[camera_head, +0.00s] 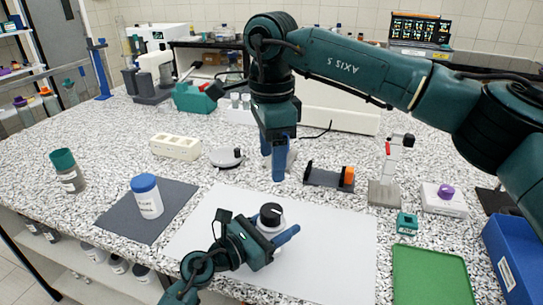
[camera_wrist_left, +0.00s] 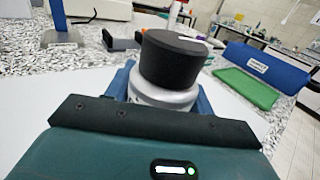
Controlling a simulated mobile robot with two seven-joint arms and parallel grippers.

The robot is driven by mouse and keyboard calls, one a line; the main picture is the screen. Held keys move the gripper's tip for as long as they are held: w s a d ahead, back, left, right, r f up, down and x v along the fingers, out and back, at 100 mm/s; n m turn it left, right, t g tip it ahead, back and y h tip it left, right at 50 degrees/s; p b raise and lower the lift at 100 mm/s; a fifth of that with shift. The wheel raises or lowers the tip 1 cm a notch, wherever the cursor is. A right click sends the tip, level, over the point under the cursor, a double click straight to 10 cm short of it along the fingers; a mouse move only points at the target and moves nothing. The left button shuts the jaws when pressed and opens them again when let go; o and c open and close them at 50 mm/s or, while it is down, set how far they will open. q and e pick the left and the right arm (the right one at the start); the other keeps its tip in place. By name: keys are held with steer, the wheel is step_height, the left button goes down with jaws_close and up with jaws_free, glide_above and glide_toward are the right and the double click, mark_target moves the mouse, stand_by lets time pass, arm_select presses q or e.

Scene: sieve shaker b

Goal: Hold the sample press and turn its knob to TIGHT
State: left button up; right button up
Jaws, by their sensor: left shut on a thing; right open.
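The sample press is a short silver cylinder (camera_head: 271,230) with a wide black knob (camera_head: 271,214) on top, upright on the white mat (camera_head: 335,250). My left gripper (camera_head: 268,236) is shut around its body, below the knob. In the left wrist view the black knob (camera_wrist_left: 172,62) and silver body (camera_wrist_left: 163,96) stand between my blue fingers. A small pale mark shows on the knob's top; its lettering is too small to read. My right gripper (camera_head: 277,162) is open and empty, pointing down behind the press and apart from it.
A blue-capped jar (camera_head: 147,197) stands on a dark mat at the left. A black-and-orange holder (camera_head: 329,176), a grey stand (camera_head: 385,190) and a small teal block (camera_head: 407,223) are to the right. A green tray (camera_head: 432,277) and blue bin (camera_head: 513,260) are at the front right.

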arm_select(q)
steer(key=o, duration=1.4)
steer(key=v, duration=1.2)
steer(key=shift+s, duration=0.1)
